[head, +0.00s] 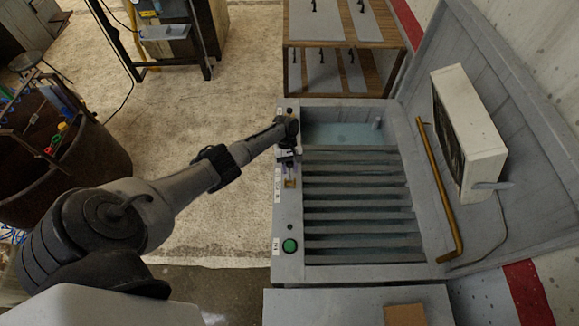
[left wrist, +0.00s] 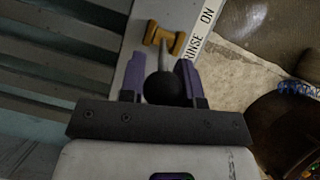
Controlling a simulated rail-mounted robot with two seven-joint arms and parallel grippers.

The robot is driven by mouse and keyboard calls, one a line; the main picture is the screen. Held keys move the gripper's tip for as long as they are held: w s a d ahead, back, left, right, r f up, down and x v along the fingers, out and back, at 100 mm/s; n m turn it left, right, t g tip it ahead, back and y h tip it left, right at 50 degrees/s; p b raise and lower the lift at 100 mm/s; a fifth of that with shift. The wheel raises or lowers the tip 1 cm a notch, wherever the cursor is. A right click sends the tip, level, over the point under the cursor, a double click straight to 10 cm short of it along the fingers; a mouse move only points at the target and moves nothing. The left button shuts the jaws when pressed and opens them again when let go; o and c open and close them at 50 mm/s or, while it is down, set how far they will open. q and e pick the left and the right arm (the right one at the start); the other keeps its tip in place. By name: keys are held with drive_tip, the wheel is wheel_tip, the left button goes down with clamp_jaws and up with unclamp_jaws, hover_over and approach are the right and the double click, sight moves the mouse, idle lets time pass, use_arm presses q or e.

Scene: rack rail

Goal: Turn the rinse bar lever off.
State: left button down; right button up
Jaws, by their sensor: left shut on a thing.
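The rinse bar lever has a black ball knob (left wrist: 163,88) on a thin grey rod, which runs to a brass pivot (left wrist: 164,38) on the grey rim. The pivot also shows in the head view (head: 291,183), on the left rim of the rack. My left gripper (head: 288,158) is over that rim, just beyond the pivot. In the left wrist view its purple fingers (left wrist: 162,74) are shut on the knob, one on each side. A white label reading "RINSE ON" (left wrist: 201,35) lies beside the pivot. My right gripper is not in view.
A grey slatted rack (head: 357,198) with a water-filled basin (head: 340,133) lies right of the lever. A green button (head: 290,245) is on the same rim, nearer me. A brass pipe (head: 440,190) and a pale box (head: 468,130) stand at the right. Open floor lies left.

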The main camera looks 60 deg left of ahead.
use_arm(q)
drive_tip(key=shift+f, duration=0.1)
drive_tip(key=c, duration=0.9)
unclamp_jaws()
drive_tip(key=v, duration=1.4)
drive_tip(key=shift+s, duration=0.1)
